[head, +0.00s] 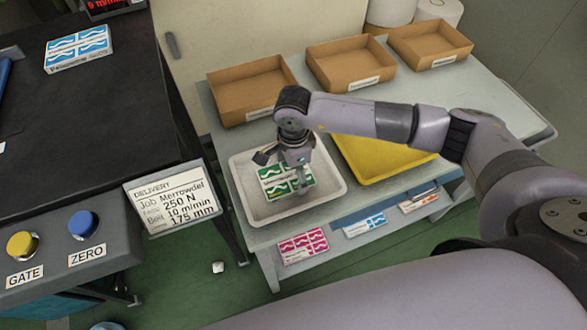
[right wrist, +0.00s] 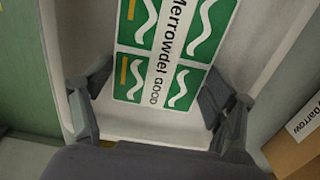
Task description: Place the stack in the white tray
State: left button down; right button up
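The stack, with a green and white top label (head: 272,172), lies in the white tray (head: 240,190) at the front left of the grey table. My right gripper (head: 284,170) is low over the stack. In the right wrist view its fingers (right wrist: 157,88) are spread, one beside each side edge of the stack. A narrow gap shows at the left finger; contact at the right finger is unclear. The head view hides part of the stack behind the gripper. My left gripper is not in view.
A yellow tray (head: 408,170) is right of the white tray, partly under my right arm. Three brown trays (head: 222,94) line the back. Pink (head: 303,246), blue (head: 365,225) and orange (head: 418,203) labelled items sit below the front edge. A sign (head: 172,202) stands left.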

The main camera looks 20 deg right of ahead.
aim_at(294, 174)
jog(key=o, duration=0.5)
jog(key=shift+c, duration=0.2)
jog(key=shift+r, duration=0.15)
notch_tip(294, 174, up, 12)
jog(key=b, duration=0.2)
